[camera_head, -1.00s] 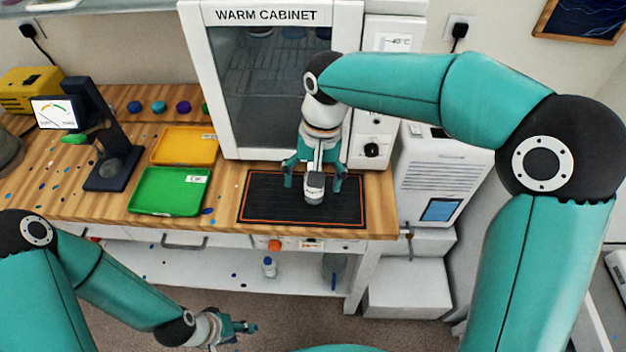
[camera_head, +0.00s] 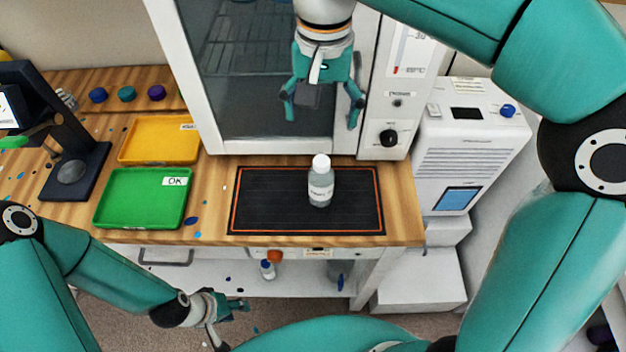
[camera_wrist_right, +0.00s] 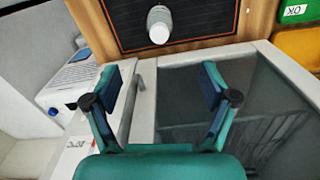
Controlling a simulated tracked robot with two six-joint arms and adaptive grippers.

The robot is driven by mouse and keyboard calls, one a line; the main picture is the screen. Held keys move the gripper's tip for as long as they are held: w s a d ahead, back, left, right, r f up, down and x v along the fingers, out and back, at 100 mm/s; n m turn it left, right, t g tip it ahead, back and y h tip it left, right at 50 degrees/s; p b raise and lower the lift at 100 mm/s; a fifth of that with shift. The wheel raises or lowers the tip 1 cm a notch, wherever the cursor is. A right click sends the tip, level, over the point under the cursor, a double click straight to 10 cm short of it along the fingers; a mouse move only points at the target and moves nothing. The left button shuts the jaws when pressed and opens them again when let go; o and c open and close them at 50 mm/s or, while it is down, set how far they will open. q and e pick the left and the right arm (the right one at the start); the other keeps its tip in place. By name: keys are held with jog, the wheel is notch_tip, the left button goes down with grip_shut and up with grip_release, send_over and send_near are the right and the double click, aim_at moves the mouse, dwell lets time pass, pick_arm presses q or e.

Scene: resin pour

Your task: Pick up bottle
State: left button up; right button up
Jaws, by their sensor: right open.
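A clear bottle (camera_head: 321,184) with a white cap and a label stands upright on the black mat (camera_head: 270,203) with orange edging. In the right wrist view the bottle (camera_wrist_right: 159,25) shows from its cap end, beyond the fingertips. My right gripper (camera_head: 322,108) is open and empty, above and behind the bottle, in front of the cabinet door. In the wrist view its two fingers (camera_wrist_right: 168,82) are spread wide apart. My left gripper (camera_head: 236,306) is low at the front left, below the bench top, away from the bottle; its jaw state is unclear.
The warm cabinet (camera_head: 260,149) stands behind the mat. A green tray (camera_head: 142,199) and a yellow tray (camera_head: 160,140) lie to the left, with a dark stand (camera_head: 75,175) beyond. A white machine (camera_head: 470,150) is at the right.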

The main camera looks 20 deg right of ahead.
aim_at(319, 160)
jog(key=f, duration=0.8)
jog(key=f+b, duration=0.1)
jog(key=f, duration=0.3)
jog(key=shift+w, duration=0.3)
jog(key=shift+s+d+f, duration=0.1)
jog(key=shift+f, duration=1.4)
jog(key=shift+s+d+f, duration=0.1)
jog(key=shift+f, duration=1.35)
pick_arm(q)
jog(key=shift+w+d+f, duration=0.2)
jog(key=shift+w+f, duration=0.15)
jog(key=shift+f, duration=0.25)
pick_arm(e)
jog(key=c, duration=1.5)
jog(key=shift+r, duration=0.1)
pick_arm(q)
jog(key=shift+r+p, duration=0.6)
jog(key=shift+p, duration=0.2)
pick_arm(e)
notch_tip(319, 160, up, 20)
